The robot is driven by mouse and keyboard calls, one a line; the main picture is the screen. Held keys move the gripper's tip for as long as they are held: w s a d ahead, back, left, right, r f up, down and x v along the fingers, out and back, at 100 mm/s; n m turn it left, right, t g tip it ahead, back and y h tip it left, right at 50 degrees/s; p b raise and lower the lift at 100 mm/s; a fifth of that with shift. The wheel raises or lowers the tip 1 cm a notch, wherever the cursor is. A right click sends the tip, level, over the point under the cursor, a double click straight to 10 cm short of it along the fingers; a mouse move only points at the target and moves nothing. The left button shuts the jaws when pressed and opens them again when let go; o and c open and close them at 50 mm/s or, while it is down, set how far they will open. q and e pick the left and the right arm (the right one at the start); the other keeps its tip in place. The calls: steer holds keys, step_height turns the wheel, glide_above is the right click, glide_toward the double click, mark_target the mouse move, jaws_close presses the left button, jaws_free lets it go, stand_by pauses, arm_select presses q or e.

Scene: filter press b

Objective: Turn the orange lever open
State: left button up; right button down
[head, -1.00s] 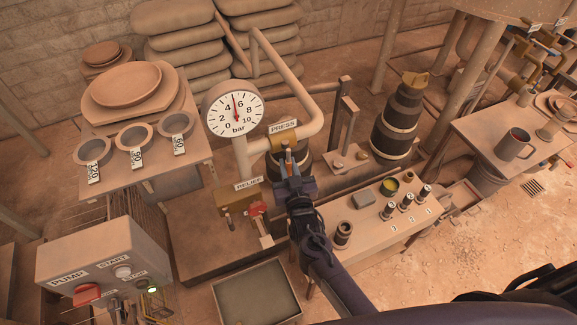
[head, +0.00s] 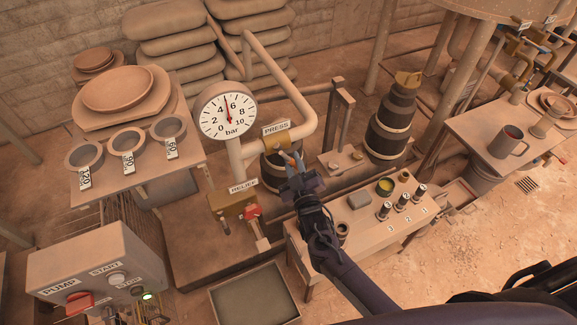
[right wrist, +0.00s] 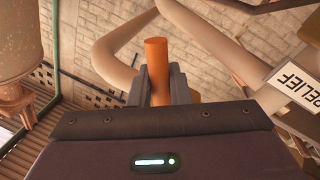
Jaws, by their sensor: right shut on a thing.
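The orange lever (right wrist: 157,68) stands up between the fingers of my right gripper (right wrist: 158,92) in the right wrist view. In the head view, my right gripper (head: 295,161) is shut on it, just below and right of the PRESS label (head: 276,128). The fingers hide most of the lever there. A brass valve body (head: 268,143) sits on the pipe just behind the gripper. The pressure gauge (head: 229,109) reads close to 5 bar. My left gripper is not in view.
A RELIEF valve with a red handle (head: 252,212) stands left of my right gripper. A bench (head: 340,270) with several small parts lies under and right of my forearm. The pump panel (head: 95,262) is at lower left, and an open tray (head: 250,293) is at bottom centre.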

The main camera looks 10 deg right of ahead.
steer(key=n, duration=0.1)
steer(key=d+r+n, duration=0.1)
steer(key=n, duration=0.1)
steer(key=shift+w+d+y, duration=0.1)
steer(key=shift+d+y, duration=0.1)
steer(key=shift+y, duration=0.1)
steer(key=n, duration=0.1)
steer(key=d+r+n, duration=0.1)
steer(key=n, duration=0.1)
steer(key=shift+w+r+t+y, duration=0.1)
steer(key=shift+r+t+y, duration=0.05)
steer(key=shift+t+y, duration=0.25)
steer(key=shift+w+d+r+n+y+p, duration=0.1)
steer(key=shift+r+n+y+p, duration=0.35)
steer(key=shift+n, duration=0.9)
steer(key=shift+s+d+r+n+y+p, duration=0.1)
steer(key=shift+d+r+n+y+p, duration=0.15)
steer(key=shift+r+n, duration=0.7)
steer(key=shift+w+r+n+y+p, duration=0.1)
steer(key=shift+r+n+y+p, duration=0.2)
steer(key=shift+n, duration=1.4)
steer(key=shift+f, duration=0.1)
steer(key=c, duration=1.4)
jaws_free()
steer(key=b+v, duration=0.2)
steer(key=v, duration=0.6)
